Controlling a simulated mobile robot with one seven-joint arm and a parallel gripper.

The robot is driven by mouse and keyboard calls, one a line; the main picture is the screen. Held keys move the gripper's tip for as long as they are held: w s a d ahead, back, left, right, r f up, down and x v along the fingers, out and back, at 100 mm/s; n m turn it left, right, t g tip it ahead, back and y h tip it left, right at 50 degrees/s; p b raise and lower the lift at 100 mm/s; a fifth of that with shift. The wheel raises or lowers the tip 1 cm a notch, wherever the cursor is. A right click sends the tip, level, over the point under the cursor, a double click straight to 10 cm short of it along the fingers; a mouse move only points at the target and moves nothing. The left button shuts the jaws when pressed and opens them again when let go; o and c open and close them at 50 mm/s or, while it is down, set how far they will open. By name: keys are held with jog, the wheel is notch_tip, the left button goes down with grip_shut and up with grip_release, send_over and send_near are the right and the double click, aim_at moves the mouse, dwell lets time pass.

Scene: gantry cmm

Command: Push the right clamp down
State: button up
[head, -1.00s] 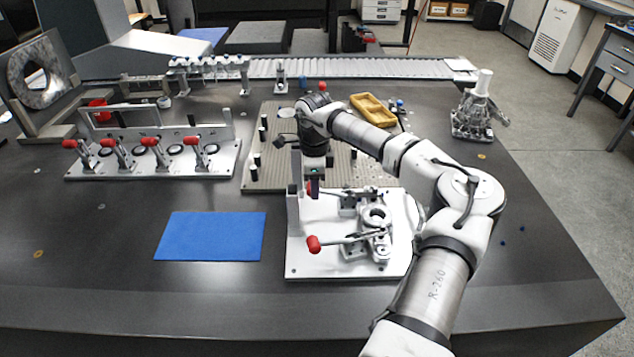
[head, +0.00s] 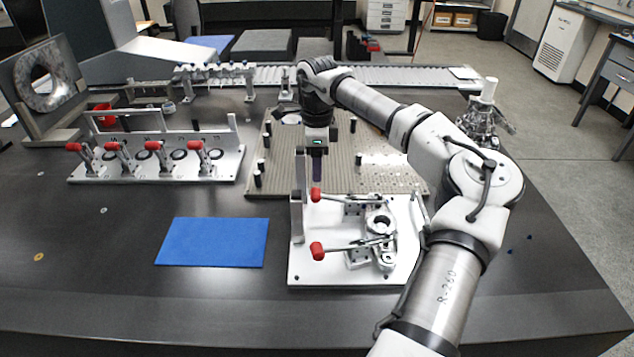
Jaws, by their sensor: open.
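A white fixture plate (head: 315,272) stands on the dark table, carrying two toggle clamps with red-tipped levers. The nearer clamp (head: 317,250) and the farther clamp (head: 316,195) both have levers lying low, nearly flat, pointing left. A round metal part with a hole (head: 380,224) sits between them at the plate's right. My gripper (head: 317,178) points down just beyond the farther red tip, apart from it as far as I can see. It is open and holds nothing; its fingers are small and dark here.
An upright metal post (head: 297,215) stands at the plate's left edge, close to my gripper. A perforated grey plate (head: 285,178) lies behind. A rack with several red-handled clamps (head: 150,172) is at left. A blue mat (head: 212,242) lies flat; the table around it is clear.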

notch_tip(320, 180, up, 5)
jog(key=shift+r, duration=0.1)
dwell(0.3)
